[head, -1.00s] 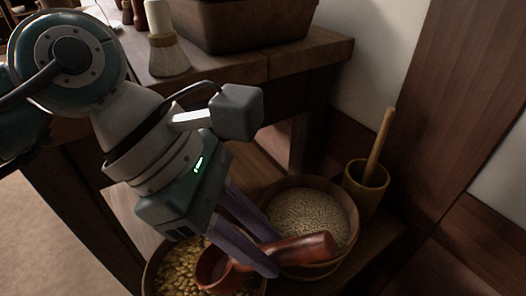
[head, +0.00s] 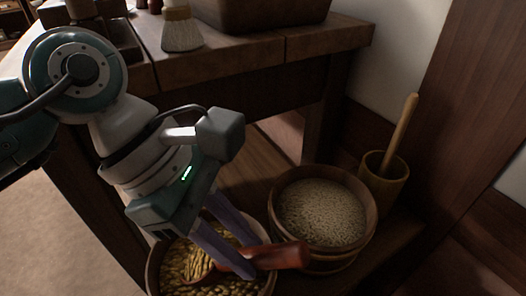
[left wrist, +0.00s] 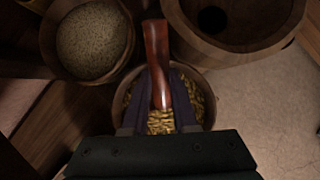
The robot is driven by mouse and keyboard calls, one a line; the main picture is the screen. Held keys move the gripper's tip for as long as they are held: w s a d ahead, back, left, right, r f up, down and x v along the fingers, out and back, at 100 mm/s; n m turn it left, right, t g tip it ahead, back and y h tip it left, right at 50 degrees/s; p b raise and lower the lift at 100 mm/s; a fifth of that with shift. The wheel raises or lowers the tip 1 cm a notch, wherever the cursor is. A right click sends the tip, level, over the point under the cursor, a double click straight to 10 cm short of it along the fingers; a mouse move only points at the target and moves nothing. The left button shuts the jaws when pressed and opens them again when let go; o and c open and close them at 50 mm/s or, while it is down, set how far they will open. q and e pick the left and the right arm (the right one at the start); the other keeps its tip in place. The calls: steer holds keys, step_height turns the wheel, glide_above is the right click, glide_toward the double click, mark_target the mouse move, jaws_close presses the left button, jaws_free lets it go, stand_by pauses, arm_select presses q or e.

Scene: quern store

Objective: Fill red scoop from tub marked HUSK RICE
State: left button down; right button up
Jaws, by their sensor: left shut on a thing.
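The red scoop (head: 288,255) is in my left gripper (head: 256,257), whose fingers are shut around its handle. The scoop's bowl is down among golden, unhusked-looking grains in a wooden tub (head: 153,281) at the bottom of the head view. In the left wrist view the scoop's handle (left wrist: 157,48) points away from the gripper, and golden grains (left wrist: 160,123) show at its bowl. How full the bowl is cannot be told. No marking on the tub is readable. My right gripper is not in view.
A second wooden tub (head: 369,205) of pale grain stands close on the right. Behind it is a wooden mortar (head: 373,181) with an upright pestle. A table (head: 215,70) holding a brush (head: 182,34) overhangs behind. A large wooden vessel (left wrist: 245,46) shows in the left wrist view.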

mark_target(275, 248)
arm_select(q)
steer(key=shift+s+d+y+p, duration=0.1)
steer(key=shift+d+y+p, duration=0.3)
steer(key=shift+d+y, duration=0.4)
steer(key=shift+d+r+y+p, duration=0.25)
steer(key=shift+d+y+p, duration=0.35)
steer(key=shift+y, duration=0.1)
steer(key=shift+d+t+y, duration=0.25)
steer(key=shift+t+y, duration=0.15)
steer(key=shift+y, duration=0.7)
steer(key=shift+d+r+p, duration=0.1)
steer(key=shift+r+p, duration=0.35)
steer(key=shift+p, duration=0.15)
step_height(275, 248, up, 2)
steer(key=shift+s+r+y+p, duration=0.1)
steer(key=shift+y+p, duration=0.2)
steer(key=shift+p, duration=0.6)
steer(key=shift+r+p, duration=0.85)
steer(key=shift+r, duration=0.15)
steer(key=shift+f, duration=0.1)
